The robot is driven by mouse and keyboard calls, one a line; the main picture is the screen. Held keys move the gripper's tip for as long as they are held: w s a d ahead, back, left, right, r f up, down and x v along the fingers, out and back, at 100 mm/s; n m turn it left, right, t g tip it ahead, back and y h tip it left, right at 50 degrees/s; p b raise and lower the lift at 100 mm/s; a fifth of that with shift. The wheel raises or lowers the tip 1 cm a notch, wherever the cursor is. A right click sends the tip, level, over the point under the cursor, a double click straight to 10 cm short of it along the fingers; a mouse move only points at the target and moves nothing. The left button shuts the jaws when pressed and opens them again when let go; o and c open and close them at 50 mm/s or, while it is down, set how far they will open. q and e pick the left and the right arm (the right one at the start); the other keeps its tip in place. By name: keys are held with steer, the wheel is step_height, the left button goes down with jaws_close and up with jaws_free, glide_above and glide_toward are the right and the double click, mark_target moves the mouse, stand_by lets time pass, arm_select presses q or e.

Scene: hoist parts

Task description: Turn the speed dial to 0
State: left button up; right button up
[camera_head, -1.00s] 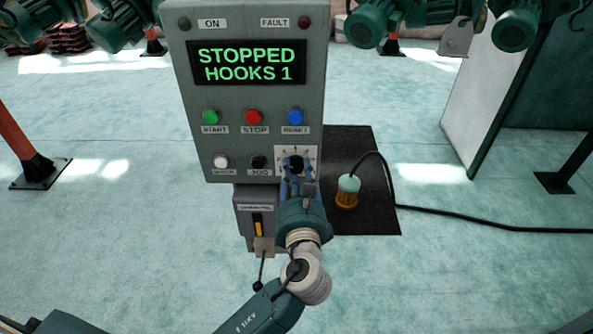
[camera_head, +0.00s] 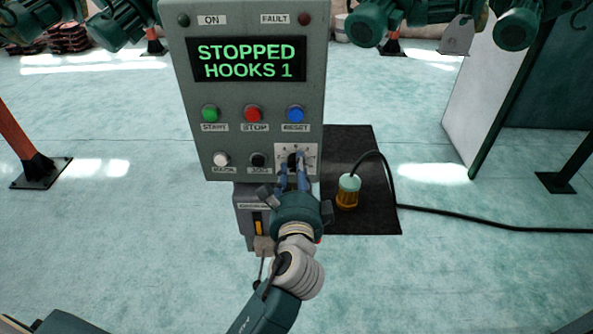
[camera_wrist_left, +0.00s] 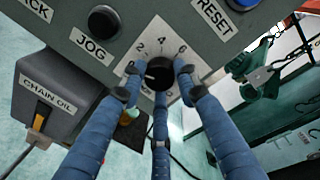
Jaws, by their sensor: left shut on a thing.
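The black speed dial (camera_wrist_left: 160,74) sits on a white scale plate (camera_wrist_left: 152,30) at the lower right of the grey control panel (camera_head: 245,90). In the wrist view its white mark points left, toward the low end of the scale past the 2; the number there is partly covered by a finger. My left gripper (camera_head: 292,170) has its blue fingers closed around the dial, and these fingers also show in the wrist view (camera_wrist_left: 158,92). In the head view the fingers partly hide the dial. My right gripper is not in view.
The panel's screen (camera_head: 246,61) reads STOPPED, HOOKS 1. A black JOG button (camera_wrist_left: 103,22) and a blue RESET button (camera_head: 295,114) are close to the dial. A chain oil box (camera_wrist_left: 55,95) is below.

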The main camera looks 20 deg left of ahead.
arm_select(q)
steer(key=shift+a+r+n, duration=0.15)
steer(key=shift+n, duration=0.45)
steer(key=o, duration=1.2)
steer(key=shift+c, duration=0.2)
steer(key=shift+s, duration=0.2)
steer(key=f+v, duration=0.1)
steer(key=v, duration=1)
steer(key=shift+s+r, duration=0.35)
steer(key=shift+r, duration=0.15)
